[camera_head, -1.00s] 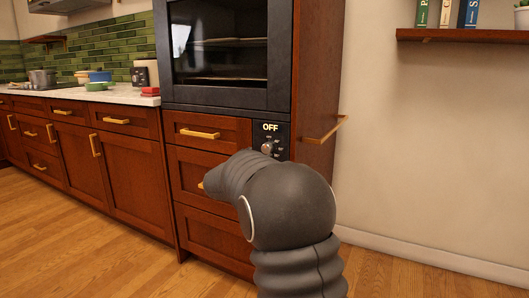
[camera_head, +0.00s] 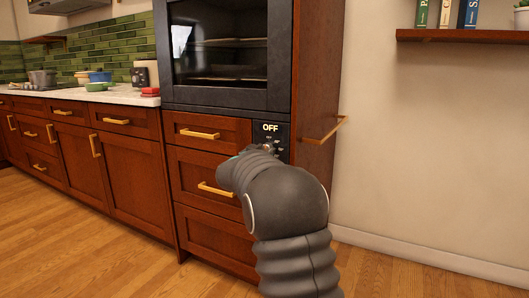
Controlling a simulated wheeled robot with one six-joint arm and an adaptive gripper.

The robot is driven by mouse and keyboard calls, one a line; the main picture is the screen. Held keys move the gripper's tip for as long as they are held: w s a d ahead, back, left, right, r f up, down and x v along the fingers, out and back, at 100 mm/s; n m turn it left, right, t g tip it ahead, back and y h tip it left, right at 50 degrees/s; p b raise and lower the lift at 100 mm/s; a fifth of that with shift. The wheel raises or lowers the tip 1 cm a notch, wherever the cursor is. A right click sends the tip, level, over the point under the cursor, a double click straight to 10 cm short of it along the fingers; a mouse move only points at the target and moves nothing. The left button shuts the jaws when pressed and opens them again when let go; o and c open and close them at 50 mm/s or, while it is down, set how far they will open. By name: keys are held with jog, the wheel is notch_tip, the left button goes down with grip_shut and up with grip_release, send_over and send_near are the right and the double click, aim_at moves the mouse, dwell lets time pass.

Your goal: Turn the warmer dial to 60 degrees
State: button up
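The warmer dial panel (camera_head: 285,130) is a small black plate on the cabinet front below the oven, at its right side. Its display (camera_head: 270,128) reads OFF. The dial knob below the display is mostly hidden behind my arm, with only small markings and a bit of grey showing. My dark grey arm reaches up from the bottom of the picture, and its end is right at the panel. The gripper fingers are hidden behind the arm, so I cannot tell whether they touch the knob.
The dark oven (camera_head: 225,55) is above the panel. Drawers with brass handles (camera_head: 200,134) are to the left. A brass towel bar (camera_head: 325,131) sticks out on the cabinet's right side. A wall shelf (camera_head: 465,36) is at upper right. The wooden floor in front is clear.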

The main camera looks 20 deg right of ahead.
jog(key=shift+m, duration=0.5)
jog(key=m+b, duration=0.2)
jog(key=m, duration=0.1)
jog(key=shift+f+m, duration=0.15)
jog(key=shift+m, duration=0.25)
jog(key=shift+m+h+b, duration=0.35)
jog(key=shift+m+b, duration=0.8)
jog(key=shift+m, duration=2.25)
jog(key=shift+m+h+b, duration=0.35)
jog(key=shift+m+b, duration=0.75)
jog(key=shift+m, duration=2.3)
jog(key=o, duration=1.1)
jog(key=shift+o, duration=0.2)
